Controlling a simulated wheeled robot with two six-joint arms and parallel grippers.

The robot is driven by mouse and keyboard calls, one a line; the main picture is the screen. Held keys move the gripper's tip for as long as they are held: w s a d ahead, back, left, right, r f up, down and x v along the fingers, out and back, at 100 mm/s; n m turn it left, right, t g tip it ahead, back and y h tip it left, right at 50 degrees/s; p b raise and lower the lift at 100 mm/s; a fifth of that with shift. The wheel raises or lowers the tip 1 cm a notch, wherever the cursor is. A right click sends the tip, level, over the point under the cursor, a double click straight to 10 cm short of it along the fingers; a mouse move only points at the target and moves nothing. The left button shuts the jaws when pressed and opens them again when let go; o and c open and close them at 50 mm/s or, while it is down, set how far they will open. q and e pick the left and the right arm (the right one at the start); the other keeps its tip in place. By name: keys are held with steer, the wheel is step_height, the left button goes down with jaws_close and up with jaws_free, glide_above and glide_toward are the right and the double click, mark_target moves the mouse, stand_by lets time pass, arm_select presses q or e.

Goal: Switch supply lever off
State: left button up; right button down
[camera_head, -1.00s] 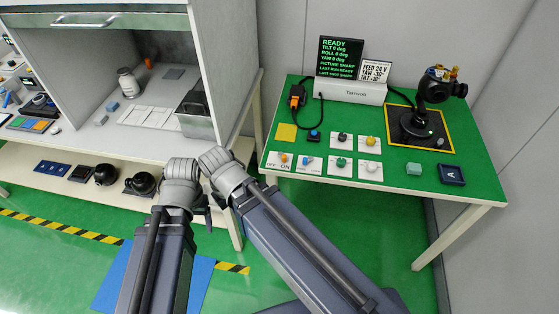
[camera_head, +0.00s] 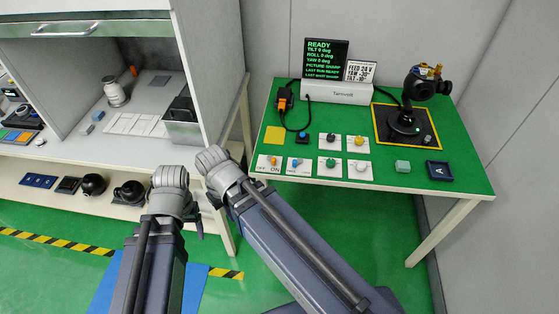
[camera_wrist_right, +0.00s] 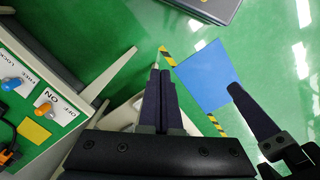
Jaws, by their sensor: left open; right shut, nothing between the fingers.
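The supply lever seems to be the small orange-tipped lever (camera_head: 273,160) on a white plate marked OFF and ON, at the green table's front left corner. In the head view its tip appears nearer the ON side. It also shows at the left of the right wrist view (camera_wrist_right: 43,108). My left gripper (camera_head: 197,223) is open, low in front of the white bench, left of the lever and apart from it; its fingers are partly hidden. My right gripper (camera_wrist_right: 158,72) is shut and empty, pointing over the floor, away from the lever. In the head view its fingers are hidden by its wrist.
Several other knobs on white plates, including a blue one (camera_head: 295,162), sit close beside the lever. A yellow square (camera_head: 274,135) and a cabled orange connector (camera_head: 285,98) lie behind. A display (camera_head: 325,62) reads READY.

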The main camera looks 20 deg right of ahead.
steer(key=w+d+f+m+y+b, duration=0.1)
steer(key=w+d+m+y, duration=0.2)
steer(key=w+d, duration=0.35)
steer(key=m+t+y+b, duration=0.3)
steer(key=m+t+y, duration=0.2)
steer(key=m+t, duration=0.15)
glide_toward(276, 162)
steer(key=v, duration=0.4)
steer(key=shift+w+d+r+m+g, duration=0.15)
steer(key=shift+d+m+g, duration=0.1)
steer(key=shift+m, duration=0.1)
steer(key=b+x, duration=0.6)
steer(key=x, duration=0.2)
steer(key=shift+w+a+f, duration=0.1)
steer(key=shift+a+f, duration=0.15)
steer(key=shift+f, duration=0.05)
steer(key=shift+w+a+f+b, duration=0.25)
steer(key=shift+a+f+b, duration=0.05)
steer(key=shift+a+b, duration=0.05)
steer(key=shift+w+a, duration=0.1)
steer(key=shift+a, duration=0.05)
